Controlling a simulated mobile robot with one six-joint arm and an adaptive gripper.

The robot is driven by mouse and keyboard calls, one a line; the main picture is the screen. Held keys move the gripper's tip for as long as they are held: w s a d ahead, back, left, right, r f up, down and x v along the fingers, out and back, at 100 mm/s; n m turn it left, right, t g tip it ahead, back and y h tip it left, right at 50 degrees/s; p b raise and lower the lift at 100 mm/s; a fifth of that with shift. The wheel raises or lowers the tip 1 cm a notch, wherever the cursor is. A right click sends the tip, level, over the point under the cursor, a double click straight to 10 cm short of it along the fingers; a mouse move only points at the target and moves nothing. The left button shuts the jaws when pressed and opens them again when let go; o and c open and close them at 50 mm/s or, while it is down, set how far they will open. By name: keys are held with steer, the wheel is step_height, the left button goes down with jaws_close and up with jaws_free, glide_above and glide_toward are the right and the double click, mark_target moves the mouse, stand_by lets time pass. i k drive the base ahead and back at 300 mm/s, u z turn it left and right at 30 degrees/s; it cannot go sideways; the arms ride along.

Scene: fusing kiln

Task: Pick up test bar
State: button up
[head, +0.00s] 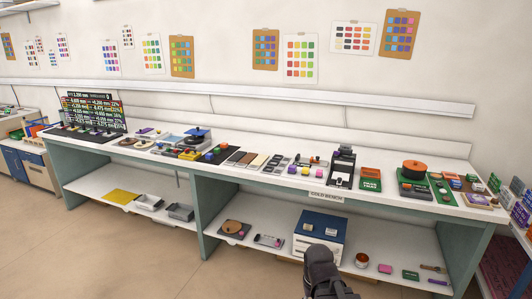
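I cannot tell for sure which thing is the test bar. A small thin dark bar-like piece (431,268) lies at the right end of the lower shelf, but it is too small to identify. Several small coloured pieces also lie along the bench top. My gripper (322,257) is at the bottom centre as a dark shape in front of the lower shelf, partly over a blue-topped white box (321,225). Its fingers cannot be made out, and nothing is visibly held.
The long white bench (345,192) is crowded with tools, trays and samples. The floor (60,250) at the front left is clear.

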mark_target(307, 227)
steer(key=z, duration=0.15)
steer(key=i, duration=1.3)
steer(key=z, duration=0.15)
